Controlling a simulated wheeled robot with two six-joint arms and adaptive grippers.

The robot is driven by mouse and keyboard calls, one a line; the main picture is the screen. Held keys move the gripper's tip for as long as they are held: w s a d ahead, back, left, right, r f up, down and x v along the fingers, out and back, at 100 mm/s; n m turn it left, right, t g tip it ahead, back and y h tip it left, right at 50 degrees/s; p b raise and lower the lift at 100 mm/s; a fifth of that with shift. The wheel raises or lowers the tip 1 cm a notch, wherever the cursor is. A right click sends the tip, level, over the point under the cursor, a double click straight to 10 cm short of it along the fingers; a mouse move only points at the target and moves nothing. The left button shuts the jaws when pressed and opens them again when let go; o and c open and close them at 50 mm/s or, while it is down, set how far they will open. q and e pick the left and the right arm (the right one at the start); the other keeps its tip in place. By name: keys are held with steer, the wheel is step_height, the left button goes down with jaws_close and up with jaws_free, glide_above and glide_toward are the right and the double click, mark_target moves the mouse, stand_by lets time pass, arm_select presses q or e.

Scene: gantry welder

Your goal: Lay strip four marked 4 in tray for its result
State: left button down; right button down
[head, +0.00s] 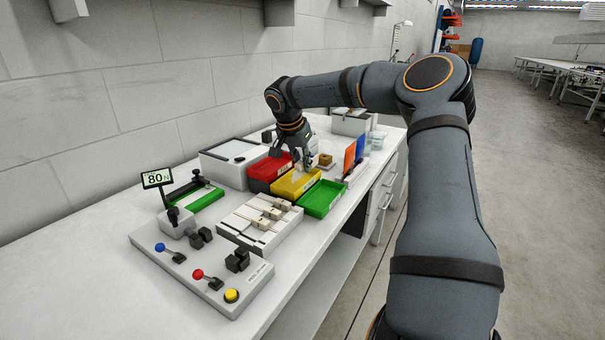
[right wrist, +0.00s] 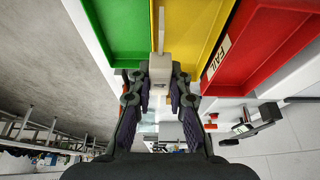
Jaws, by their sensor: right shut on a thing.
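My right gripper (head: 303,163) is over the back part of the yellow tray (head: 284,190). In the right wrist view the gripper (right wrist: 160,88) is shut on a pale strip (right wrist: 160,52). The strip reaches over the yellow tray (right wrist: 190,30), near its wall with the green tray (right wrist: 118,30). I cannot tell whether it touches the tray floor, and no number on it is readable. The red tray (right wrist: 265,40) bears a FAIL label. The red tray (head: 262,174) and green tray (head: 321,199) flank the yellow one. My left gripper is not in view.
A white rack (head: 250,237) with several pale strips stands in front of the trays. A control panel (head: 182,272) with levers and a display (head: 157,178) reading 80 N are at the left. Blue and orange upright pieces (head: 350,157) stand right of the trays.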

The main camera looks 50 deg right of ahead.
mark_target(301, 167)
step_height(301, 167, down, 3)
steer(key=shift+d+f+b, duration=0.1)
steer(key=shift+b, duration=0.3)
steer(key=shift+w+f, duration=0.1)
steer(key=shift+f, duration=0.15)
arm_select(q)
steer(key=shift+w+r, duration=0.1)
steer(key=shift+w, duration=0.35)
arm_select(e)
steer(key=shift+r, duration=0.1)
steer(key=shift+f, duration=0.2)
